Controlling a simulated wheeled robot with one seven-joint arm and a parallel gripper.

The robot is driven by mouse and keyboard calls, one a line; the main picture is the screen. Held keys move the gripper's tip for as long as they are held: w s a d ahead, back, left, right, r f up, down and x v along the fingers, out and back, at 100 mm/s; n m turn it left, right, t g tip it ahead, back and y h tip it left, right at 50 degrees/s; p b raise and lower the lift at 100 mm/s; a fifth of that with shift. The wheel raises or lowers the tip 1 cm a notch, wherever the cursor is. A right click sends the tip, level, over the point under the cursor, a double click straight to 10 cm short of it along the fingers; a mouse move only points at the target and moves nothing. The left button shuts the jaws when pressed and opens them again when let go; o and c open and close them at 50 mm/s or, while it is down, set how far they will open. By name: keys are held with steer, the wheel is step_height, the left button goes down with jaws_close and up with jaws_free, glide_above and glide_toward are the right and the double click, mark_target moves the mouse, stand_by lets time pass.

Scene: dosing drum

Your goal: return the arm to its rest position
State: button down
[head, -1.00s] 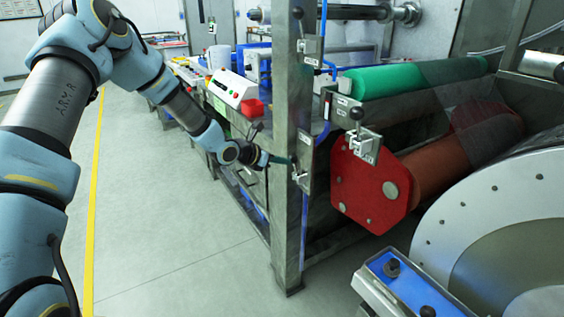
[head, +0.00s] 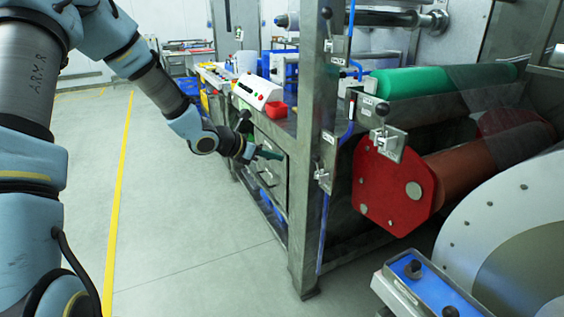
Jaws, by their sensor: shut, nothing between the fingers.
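My arm reaches from the left edge of the head view toward the machine. My gripper (head: 268,154) is at the arm's end, left of the steel post (head: 312,160) and in front of the cabinet side. It is shut with nothing held, and it is apart from the post. The fingertips are small and dark at this distance.
A machine with a green roller (head: 425,80), a red end plate (head: 392,185) and a large round drum (head: 515,215) fills the right. A blue-topped control box (head: 425,290) is at the front. A red bin (head: 276,110) sits on the bench. The floor at left is clear.

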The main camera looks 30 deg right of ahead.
steer(key=shift+a, duration=0.15)
stand_by(0.4)
steer(key=s+a+r+m+y, duration=0.1)
steer(key=s+a+m+y, duration=0.2)
steer(key=a+m, duration=0.4)
steer(key=s+a+r+m+y, duration=0.1)
steer(key=s+a+m+y, duration=0.3)
steer(key=a, duration=1.6)
steer(key=s+a+r+m+y, duration=0.1)
steer(key=s+a+m+y, duration=0.3)
steer(key=a+m, duration=0.5)
steer(key=a, duration=0.5)
steer(key=shift+m+t+y, duration=0.3)
steer(key=shift+m+y, duration=0.1)
steer(key=shift+s+a+r, duration=0.1)
